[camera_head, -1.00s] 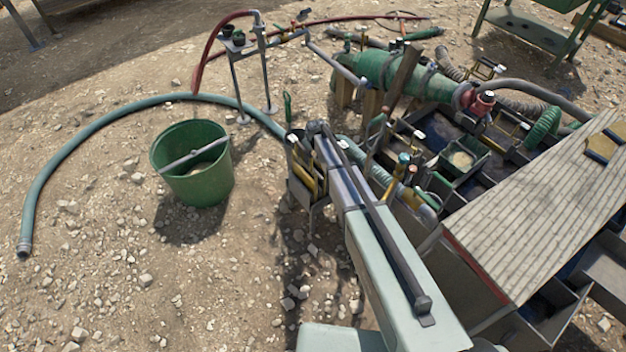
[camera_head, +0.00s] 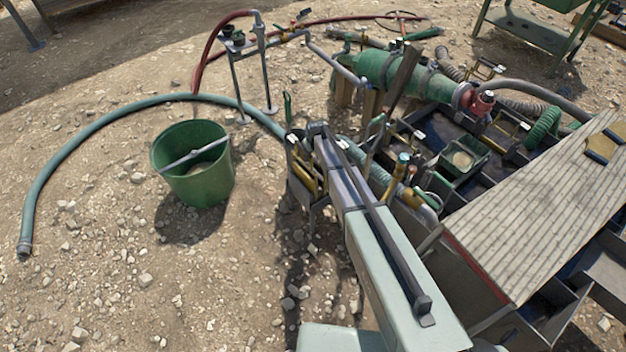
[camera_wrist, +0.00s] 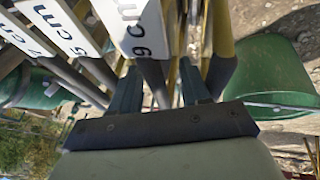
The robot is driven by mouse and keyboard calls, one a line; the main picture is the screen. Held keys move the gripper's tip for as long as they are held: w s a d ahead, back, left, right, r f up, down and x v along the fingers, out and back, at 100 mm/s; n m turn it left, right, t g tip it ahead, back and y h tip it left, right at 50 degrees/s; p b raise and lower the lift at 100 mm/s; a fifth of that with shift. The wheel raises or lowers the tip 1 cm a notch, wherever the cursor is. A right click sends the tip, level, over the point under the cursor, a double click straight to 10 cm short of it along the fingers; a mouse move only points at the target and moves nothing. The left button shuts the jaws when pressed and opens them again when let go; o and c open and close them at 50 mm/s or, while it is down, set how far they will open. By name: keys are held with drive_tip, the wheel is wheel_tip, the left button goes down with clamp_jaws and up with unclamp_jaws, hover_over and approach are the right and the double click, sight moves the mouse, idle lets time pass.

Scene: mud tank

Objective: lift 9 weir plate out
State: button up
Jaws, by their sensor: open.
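In the wrist view, the 9 weir plate (camera_wrist: 137,27) has a white label that reads 9 cm, with a dark post below it. My gripper (camera_wrist: 160,80) is open, and its two dark fingers stand on either side of that post. I cannot tell whether they touch it. The labels of the 7 cm plate (camera_wrist: 22,37) and the 5 cm plate (camera_wrist: 62,27) show to the left. In the head view, the plate rack (camera_head: 303,172) stands on the ground at the end of my arm, which partly hides it.
A green bucket (camera_head: 195,185) stands on the gravel left of the rack. A teal hose (camera_head: 75,145) curves behind it. The mud tank (camera_head: 470,260) with a plank cover (camera_head: 540,220) is on the right. A pipe stand (camera_head: 238,85) is behind the rack.

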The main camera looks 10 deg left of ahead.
clamp_jaws()
idle(0.3)
idle(1.1)
